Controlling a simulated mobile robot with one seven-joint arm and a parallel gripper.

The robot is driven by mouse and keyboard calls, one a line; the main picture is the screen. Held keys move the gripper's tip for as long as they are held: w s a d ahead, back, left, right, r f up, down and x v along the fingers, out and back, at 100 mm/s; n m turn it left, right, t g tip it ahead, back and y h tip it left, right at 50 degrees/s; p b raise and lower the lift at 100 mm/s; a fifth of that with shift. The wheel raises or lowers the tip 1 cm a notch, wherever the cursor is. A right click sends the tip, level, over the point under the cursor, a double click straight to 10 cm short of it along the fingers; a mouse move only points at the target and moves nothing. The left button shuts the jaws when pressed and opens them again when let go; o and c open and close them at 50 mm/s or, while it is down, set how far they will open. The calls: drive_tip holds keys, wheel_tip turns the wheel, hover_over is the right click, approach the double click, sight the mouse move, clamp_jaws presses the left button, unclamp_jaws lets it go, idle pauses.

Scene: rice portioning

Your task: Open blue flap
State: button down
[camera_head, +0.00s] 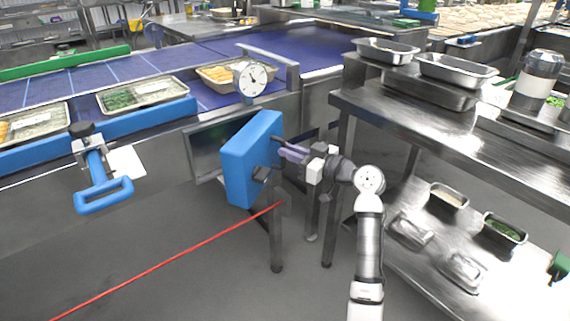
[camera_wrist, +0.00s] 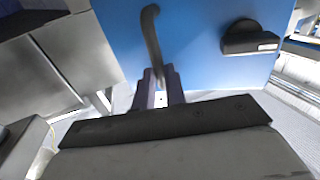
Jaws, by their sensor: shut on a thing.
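The blue flap (camera_head: 248,160) is a thick blue panel in the middle of the head view, standing out at an angle beside the conveyor frame. In the wrist view the flap (camera_wrist: 205,35) fills the upper middle. A dark curved handle (camera_wrist: 151,35) stands on its face. My gripper (camera_head: 284,152) is at the flap's right side. In the wrist view my gripper (camera_wrist: 159,80) has its two purple fingers closed around the handle's lower end. A black latch-like part (camera_wrist: 250,40) sits on the flap to the right of the handle.
A steel table (camera_head: 450,125) with trays stands at the right, close to my arm. A conveyor (camera_head: 180,62) with food trays runs behind. A round dial gauge (camera_head: 250,78) stands above the flap. A red line (camera_head: 165,262) crosses the open floor at the left.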

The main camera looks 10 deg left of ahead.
drive_tip(key=shift+w+d+b, duration=0.4)
drive_tip(key=shift+w+d, duration=0.05)
drive_tip(key=shift+w, duration=0.05)
drive_tip(key=c, duration=1.5)
unclamp_jaws()
drive_tip(key=shift+a, duration=0.1)
drive_tip(key=shift+o, duration=0.2)
drive_tip(key=v, duration=1.4)
drive_tip(key=shift+b, duration=0.35)
drive_tip(key=shift+a, duration=0.1)
